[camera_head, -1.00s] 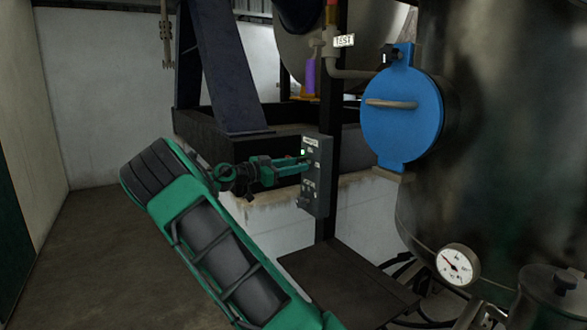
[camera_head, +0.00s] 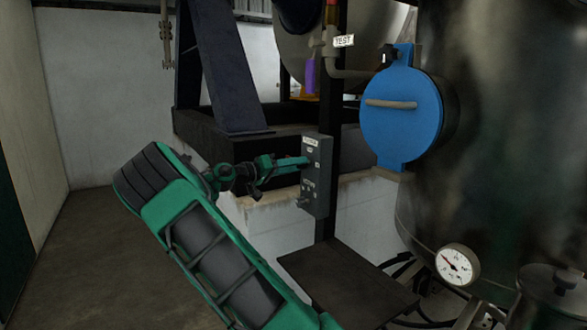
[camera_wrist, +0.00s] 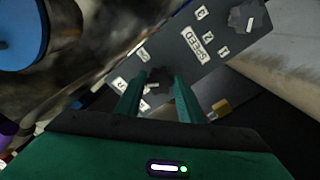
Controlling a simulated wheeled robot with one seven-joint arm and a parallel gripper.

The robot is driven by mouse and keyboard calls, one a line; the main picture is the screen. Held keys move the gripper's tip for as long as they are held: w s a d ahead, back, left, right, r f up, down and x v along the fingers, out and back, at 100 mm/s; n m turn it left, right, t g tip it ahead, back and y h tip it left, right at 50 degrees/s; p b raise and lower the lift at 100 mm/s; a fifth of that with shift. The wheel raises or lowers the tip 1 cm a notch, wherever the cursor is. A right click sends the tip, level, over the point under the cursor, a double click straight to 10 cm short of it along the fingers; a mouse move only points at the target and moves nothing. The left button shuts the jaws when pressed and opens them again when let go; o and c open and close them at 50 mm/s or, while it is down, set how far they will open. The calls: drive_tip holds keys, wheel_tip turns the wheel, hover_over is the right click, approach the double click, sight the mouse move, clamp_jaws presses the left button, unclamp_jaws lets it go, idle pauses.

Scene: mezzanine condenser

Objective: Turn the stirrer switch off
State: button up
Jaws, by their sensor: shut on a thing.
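The grey control box (camera_head: 319,185) is mounted on a dark post. My gripper (camera_head: 305,162) reaches its upper half from the left. In the wrist view my two green fingers (camera_wrist: 156,84) are shut on the small dark stirrer switch (camera_wrist: 153,86), one finger on each side. The switch has a pale pointer mark, and small white labels sit around it, too small to read. In the head view the fingers hide the switch. A second knob (camera_wrist: 248,16) with numbered labels and a SPEED plate (camera_wrist: 197,46) sits apart from the gripper on the same box.
A blue round hatch (camera_head: 402,118) on a large dark tank stands right of the box. A pressure gauge (camera_head: 457,264) is lower right. A dark plate (camera_head: 345,285) lies below the box. Open floor (camera_head: 85,240) is at the left.

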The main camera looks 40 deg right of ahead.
drive_tip(key=n, duration=0.6)
drive_tip(key=shift+w+a+n, duration=0.2)
drive_tip(key=shift+w+n, duration=0.1)
drive_tip(key=shift+f, duration=0.1)
idle(0.3)
drive_tip(key=o, duration=1.1)
drive_tip(key=shift+c, duration=0.2)
drive_tip(key=shift+s+d, duration=0.1)
drive_tip(key=v, duration=1.1)
